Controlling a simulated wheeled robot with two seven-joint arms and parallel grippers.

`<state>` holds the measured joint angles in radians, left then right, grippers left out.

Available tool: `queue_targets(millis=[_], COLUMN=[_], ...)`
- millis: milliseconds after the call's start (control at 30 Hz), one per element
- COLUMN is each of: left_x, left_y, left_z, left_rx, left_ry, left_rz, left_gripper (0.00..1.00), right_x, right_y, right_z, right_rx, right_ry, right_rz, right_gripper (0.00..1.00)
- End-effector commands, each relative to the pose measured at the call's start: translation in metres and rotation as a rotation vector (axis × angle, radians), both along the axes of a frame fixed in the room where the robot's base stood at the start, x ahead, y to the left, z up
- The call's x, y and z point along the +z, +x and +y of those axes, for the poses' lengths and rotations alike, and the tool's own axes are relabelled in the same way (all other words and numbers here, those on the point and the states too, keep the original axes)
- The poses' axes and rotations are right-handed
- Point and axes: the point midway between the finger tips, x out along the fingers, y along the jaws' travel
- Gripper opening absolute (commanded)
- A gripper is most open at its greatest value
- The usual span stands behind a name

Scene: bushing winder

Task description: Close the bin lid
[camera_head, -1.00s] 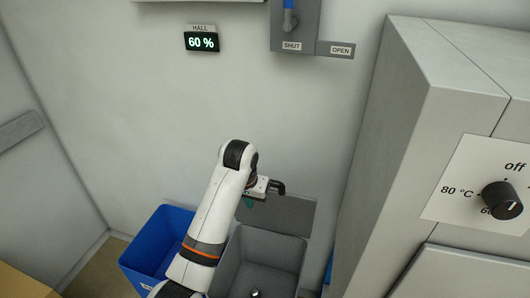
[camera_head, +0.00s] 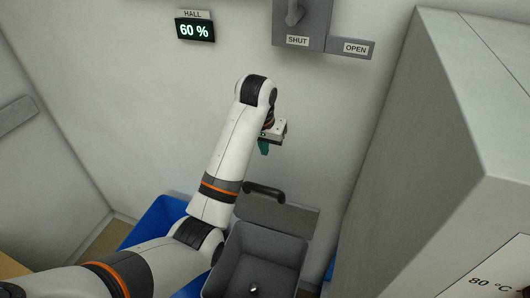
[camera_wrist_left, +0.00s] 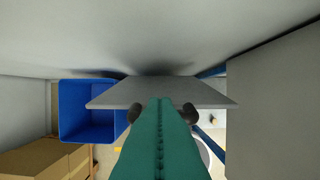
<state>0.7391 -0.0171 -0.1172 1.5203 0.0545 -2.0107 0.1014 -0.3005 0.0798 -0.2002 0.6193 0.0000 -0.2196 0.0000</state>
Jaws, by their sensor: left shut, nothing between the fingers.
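The grey bin (camera_head: 235,258) stands open at the bottom of the head view, with a small round thing on its floor. Its flat grey lid (camera_head: 290,217) stands raised along the back, against or near the wall. A dark handle (camera_head: 262,188) sits on the lid's upper edge. My left gripper (camera_head: 264,149) is above the handle, apart from it, with its teal fingers shut and empty. In the left wrist view the shut fingers (camera_wrist_left: 160,135) point down over the lid (camera_wrist_left: 203,95) and cover the handle's middle; its dark ends show on both sides. My right gripper is out of view.
A blue bin (camera_head: 140,232) stands left of the grey bin, partly behind my left arm. A tall grey cabinet (camera_head: 420,160) with a dial panel closes off the right. A wall box with SHUT and OPEN labels (camera_head: 302,22) is above. Cardboard boxes (camera_wrist_left: 40,160) show in the left wrist view.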

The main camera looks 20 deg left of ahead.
Motion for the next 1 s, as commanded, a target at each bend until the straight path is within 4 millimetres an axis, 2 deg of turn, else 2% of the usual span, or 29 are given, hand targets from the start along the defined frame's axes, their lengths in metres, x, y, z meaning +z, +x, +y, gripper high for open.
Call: queue_targets(millis=[33, 100, 433, 533, 700, 1000], left_x=[-0.015, -0.018, -0.080, -0.084, -0.094, -0.098], left_y=[0.002, 0.004, 0.017, 0.002, -0.012, -0.016], left_z=[0.000, 0.000, 0.000, 0.000, 0.001, 0.001], left_rx=[0.000, 0.000, 0.000, -0.001, 0.000, 0.000], left_ry=[-0.001, 0.000, 0.001, 0.001, 0.001, 0.001], left_rz=[0.000, 0.006, 0.006, 0.002, 0.002, -0.001], left_gripper=[0.00, 0.00, 0.00, 0.00, 0.00, 0.00], right_x=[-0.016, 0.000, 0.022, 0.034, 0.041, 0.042], right_y=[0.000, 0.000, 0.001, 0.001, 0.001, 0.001], right_z=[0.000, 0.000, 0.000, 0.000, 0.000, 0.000], right_rx=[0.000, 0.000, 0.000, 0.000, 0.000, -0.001], right_ry=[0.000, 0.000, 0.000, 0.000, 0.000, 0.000], right_rz=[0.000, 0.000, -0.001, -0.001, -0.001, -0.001], right_gripper=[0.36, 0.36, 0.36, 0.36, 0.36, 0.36])
